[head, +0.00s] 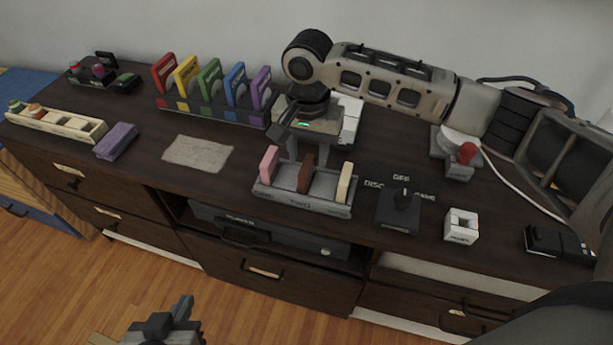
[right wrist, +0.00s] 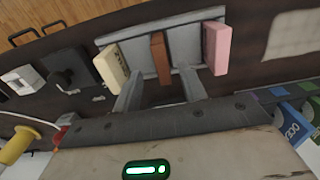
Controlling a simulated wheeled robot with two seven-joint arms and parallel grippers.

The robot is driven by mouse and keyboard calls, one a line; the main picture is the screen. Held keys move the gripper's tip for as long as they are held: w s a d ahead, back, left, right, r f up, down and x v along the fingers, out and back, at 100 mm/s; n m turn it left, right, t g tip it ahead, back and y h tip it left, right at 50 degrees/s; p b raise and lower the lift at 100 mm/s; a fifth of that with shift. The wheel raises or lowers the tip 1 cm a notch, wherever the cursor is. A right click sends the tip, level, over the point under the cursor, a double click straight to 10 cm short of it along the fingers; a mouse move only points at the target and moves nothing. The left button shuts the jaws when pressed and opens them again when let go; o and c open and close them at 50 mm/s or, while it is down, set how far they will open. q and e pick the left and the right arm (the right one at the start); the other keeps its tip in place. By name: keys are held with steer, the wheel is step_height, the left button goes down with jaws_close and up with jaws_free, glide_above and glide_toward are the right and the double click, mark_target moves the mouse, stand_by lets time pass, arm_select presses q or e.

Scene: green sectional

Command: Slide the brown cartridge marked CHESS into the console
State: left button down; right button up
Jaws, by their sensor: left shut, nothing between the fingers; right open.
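The brown cartridge (head: 305,173) stands upright in the middle of a small grey rack (head: 300,202), between a pink cartridge (head: 269,163) and a cream one (head: 345,182). Its marking is not readable. My right gripper (head: 307,156) is open and empty, pointing down just behind the rack. In the right wrist view the brown cartridge (right wrist: 158,58) appears between its spread fingers, not gripped. My left gripper (head: 180,310) is shut and empty, low in front of the cabinet.
A dark rack (head: 215,112) of several coloured cartridges stands at the back. A black switch box (head: 398,212) and a white block (head: 462,226) are right of the grey rack. A grey cloth (head: 198,152) and purple block (head: 117,141) lie left. A dark device (head: 270,238) sits in the cabinet shelf.

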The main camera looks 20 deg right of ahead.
mark_target(306, 165)
step_height(306, 165, down, 4)
steer(key=shift+a, duration=0.15)
jaws_close()
steer(key=shift+r, duration=0.15)
